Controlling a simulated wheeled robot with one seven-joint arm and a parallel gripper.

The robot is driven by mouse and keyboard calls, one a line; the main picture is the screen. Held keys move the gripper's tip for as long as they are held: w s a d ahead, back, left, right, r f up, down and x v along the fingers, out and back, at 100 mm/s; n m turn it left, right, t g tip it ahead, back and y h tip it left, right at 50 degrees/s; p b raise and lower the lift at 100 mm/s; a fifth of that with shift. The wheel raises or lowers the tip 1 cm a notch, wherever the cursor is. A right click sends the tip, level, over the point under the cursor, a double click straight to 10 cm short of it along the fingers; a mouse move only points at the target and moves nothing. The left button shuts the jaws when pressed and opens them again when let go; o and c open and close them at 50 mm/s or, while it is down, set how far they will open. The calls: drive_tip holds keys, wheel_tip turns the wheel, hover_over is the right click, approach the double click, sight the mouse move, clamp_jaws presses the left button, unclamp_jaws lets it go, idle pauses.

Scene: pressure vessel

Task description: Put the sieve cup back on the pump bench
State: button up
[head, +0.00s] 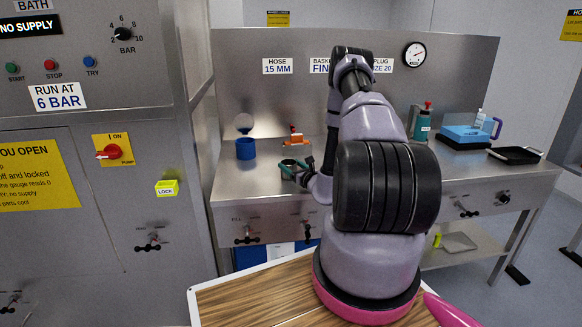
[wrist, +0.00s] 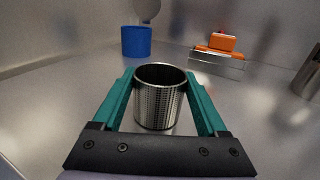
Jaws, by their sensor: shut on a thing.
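The sieve cup (wrist: 160,98) is a perforated metal cup, upright between the two teal fingers of my gripper (wrist: 160,90) in the wrist view. My gripper is shut on its sides. In the head view my gripper (head: 297,168) is over the steel pump bench (head: 265,185), near its front edge, left of my arm. The cup looks to be at or just above the bench top; I cannot tell whether it touches. Its inside is dark.
A blue cup (head: 246,148) stands behind and left, and an orange-topped item (head: 295,138) behind. A teal bottle (head: 423,124), a blue scale-like device (head: 466,135) and a black tray (head: 515,155) are on the right. A control cabinet (head: 90,200) borders the left.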

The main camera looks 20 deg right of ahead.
drive_tip(key=shift+f, duration=0.15)
drive_tip(key=o, duration=1.5)
drive_tip(key=shift+c, duration=0.2)
